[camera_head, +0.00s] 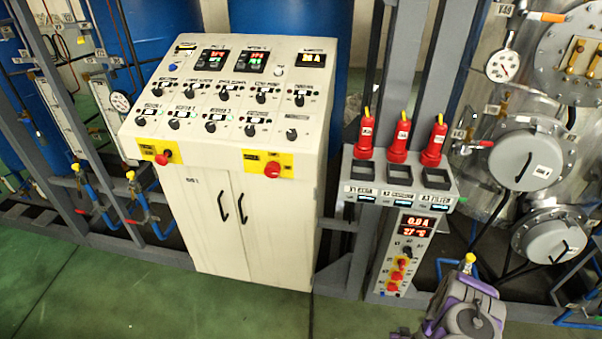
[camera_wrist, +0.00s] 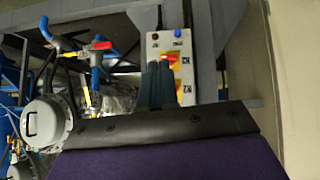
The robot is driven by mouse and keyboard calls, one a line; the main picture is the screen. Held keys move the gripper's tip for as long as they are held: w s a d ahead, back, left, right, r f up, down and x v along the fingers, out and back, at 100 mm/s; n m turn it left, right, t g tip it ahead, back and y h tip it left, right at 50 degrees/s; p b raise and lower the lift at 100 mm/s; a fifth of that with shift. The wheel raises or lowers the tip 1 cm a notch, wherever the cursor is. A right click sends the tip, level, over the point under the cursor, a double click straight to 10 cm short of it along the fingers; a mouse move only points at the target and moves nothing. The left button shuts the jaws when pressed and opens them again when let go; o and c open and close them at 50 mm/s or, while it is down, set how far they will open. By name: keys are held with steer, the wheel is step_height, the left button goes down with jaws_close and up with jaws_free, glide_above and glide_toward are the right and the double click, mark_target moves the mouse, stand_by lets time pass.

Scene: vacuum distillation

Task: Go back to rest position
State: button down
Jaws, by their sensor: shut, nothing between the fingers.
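My gripper (camera_wrist: 158,70) shows in the wrist view as two dark fingers side by side, shut with nothing between them. The fingers overlap the picture of a pale switch box (camera_wrist: 182,50) with red and yellow switches behind them; whether they touch it cannot be told. In the head view my purple and grey arm shows at the lower right, in front of the floor and the pipework, and its fingertips cannot be made out.
A white control cabinet (camera_head: 225,215) stands at the centre left. Three red plugs (camera_head: 398,140) stand on a grey rack above a narrow switch panel (camera_head: 406,255). Steel vessels with round hatches (camera_head: 525,158) are at the right. Blue pipes run low at the left. Green floor (camera_head: 150,300) is clear in front.

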steer(key=w+a+r+n+g+y, duration=0.1)
steer(key=w+r, duration=0.2)
steer(key=r, duration=0.5)
steer(key=w+r+g, duration=0.1)
steer(key=w+r, duration=0.3)
steer(key=r, duration=0.3)
steer(key=s+a+r+g, duration=0.2)
steer(key=a+r, duration=0.2)
steer(key=r, duration=0.6)
steer(key=s+a+r+g, duration=0.15)
steer(key=a+r, duration=0.25)
steer(key=r, duration=0.6)
steer(key=s+a+r+g, duration=0.1)
steer(key=s+a+r, duration=0.4)
steer(key=s, duration=0.5)
steer(key=s+a+r+g+y, duration=0.1)
steer(key=s+a+r+g, duration=0.1)
steer(key=s+a+r, duration=0.3)
steer(key=s+a+r+n+g, duration=0.1)
steer(key=s+a+r, duration=0.4)
steer(key=s+r, duration=0.7)
steer(key=s, duration=0.4)
steer(key=shift+g+y, duration=0.35)
steer(key=shift+y, duration=0.05)
steer(key=shift+w+a, duration=0.1)
